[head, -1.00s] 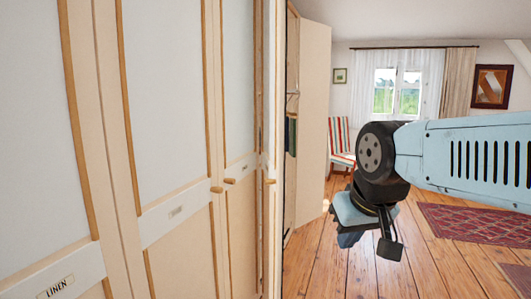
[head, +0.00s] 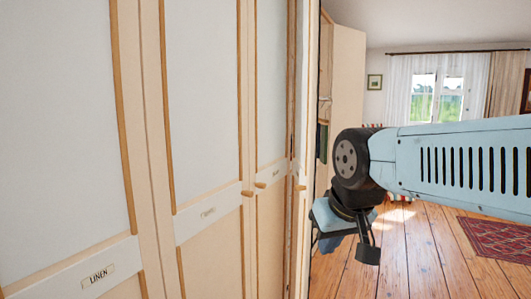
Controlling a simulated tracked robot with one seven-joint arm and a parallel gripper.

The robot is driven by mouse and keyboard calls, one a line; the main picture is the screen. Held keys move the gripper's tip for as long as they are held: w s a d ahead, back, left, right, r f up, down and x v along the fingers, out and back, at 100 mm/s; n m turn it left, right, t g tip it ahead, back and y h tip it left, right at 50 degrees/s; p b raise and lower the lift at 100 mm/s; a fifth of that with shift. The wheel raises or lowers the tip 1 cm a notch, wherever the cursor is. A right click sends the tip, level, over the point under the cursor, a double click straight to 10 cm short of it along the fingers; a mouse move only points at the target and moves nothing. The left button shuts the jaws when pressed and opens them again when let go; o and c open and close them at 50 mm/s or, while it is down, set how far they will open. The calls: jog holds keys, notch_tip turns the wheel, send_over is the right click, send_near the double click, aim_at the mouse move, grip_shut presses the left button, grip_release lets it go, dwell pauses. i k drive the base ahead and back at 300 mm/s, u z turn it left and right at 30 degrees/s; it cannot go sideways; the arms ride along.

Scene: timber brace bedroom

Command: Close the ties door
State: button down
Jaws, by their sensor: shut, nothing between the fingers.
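A row of tall cream wardrobe doors with wooden trim fills the left of the head view. The nearest door (head: 60,130) carries a label reading LINEN (head: 98,274). The labels farther along are too small to read, so I cannot tell which door is the ties door. At the far end of the row, one cream door (head: 347,95) stands swung open into the room, showing part of the wardrobe's inside. My gripper (head: 328,244) hangs below my arm's wrist, in front of the open door's lower part, shut and empty. My wrist hides part of that door.
Small wooden knobs (head: 260,185) stick out from the nearer doors. A dark green item (head: 322,142) shows inside the open wardrobe. A patterned red rug (head: 495,240) lies on the plank floor (head: 420,265) to the right. A curtained window is behind.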

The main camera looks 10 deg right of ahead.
aim_at(307, 13)
jog(key=u, duration=0.35)
jog(key=i, duration=1.15)
jog(key=z, duration=0.65)
